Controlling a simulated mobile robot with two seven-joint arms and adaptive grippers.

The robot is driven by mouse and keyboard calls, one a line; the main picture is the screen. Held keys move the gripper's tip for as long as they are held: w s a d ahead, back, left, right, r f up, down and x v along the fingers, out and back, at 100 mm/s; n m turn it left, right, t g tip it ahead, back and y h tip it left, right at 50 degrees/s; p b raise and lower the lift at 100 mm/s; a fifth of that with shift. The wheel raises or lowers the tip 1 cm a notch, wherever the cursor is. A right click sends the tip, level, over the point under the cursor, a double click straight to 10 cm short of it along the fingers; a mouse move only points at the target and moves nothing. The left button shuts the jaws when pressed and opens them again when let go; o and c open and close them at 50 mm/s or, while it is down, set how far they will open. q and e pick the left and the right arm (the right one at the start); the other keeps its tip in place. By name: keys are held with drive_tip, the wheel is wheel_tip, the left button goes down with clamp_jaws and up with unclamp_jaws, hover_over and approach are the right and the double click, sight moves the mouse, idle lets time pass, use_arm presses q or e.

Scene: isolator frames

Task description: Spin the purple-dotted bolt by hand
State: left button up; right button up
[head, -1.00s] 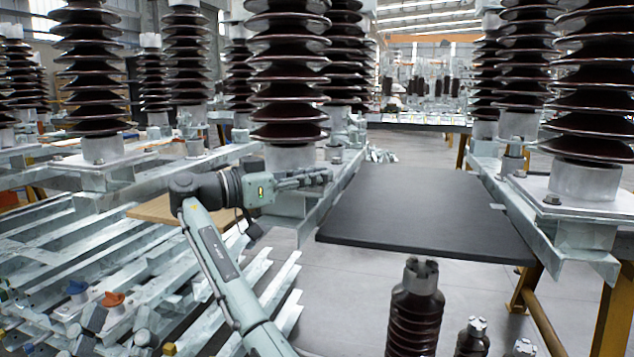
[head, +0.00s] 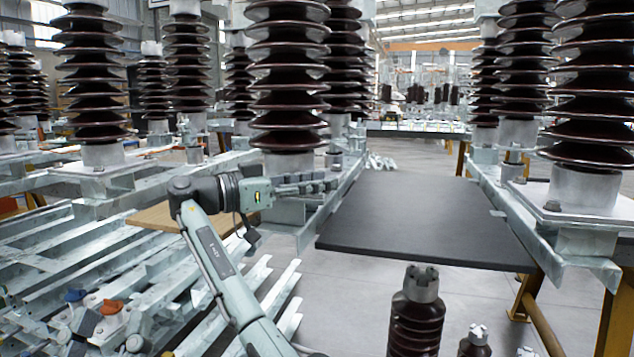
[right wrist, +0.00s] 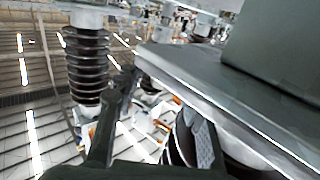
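No purple dot can be made out in either view, so I cannot tell which bolt is the dotted one. Plain bolts show on the right isolator frame in the head view, one of them (head: 551,205) on the base plate (head: 600,205). My left gripper (head: 318,183) is beside the left frame, below the central isolator (head: 288,90); its fingers are too small to judge. My right gripper (right wrist: 150,135) shows in the right wrist view with its fingers apart and nothing seen between them. One finger is close to a metal plate edge (right wrist: 215,95); contact cannot be told.
A dark flat table top (head: 415,220) lies between the two isolator frames. Ribbed insulators (head: 415,320) stand at the bottom centre. Metal beams (head: 90,260) crowd the left. In the right wrist view, a large grey block (right wrist: 275,50) rises beyond the plate.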

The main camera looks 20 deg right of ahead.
drive_tip(key=s+a, duration=0.1)
drive_tip(key=a, duration=0.6)
drive_tip(key=shift+a, duration=0.2)
drive_tip(key=shift+s, duration=0.1)
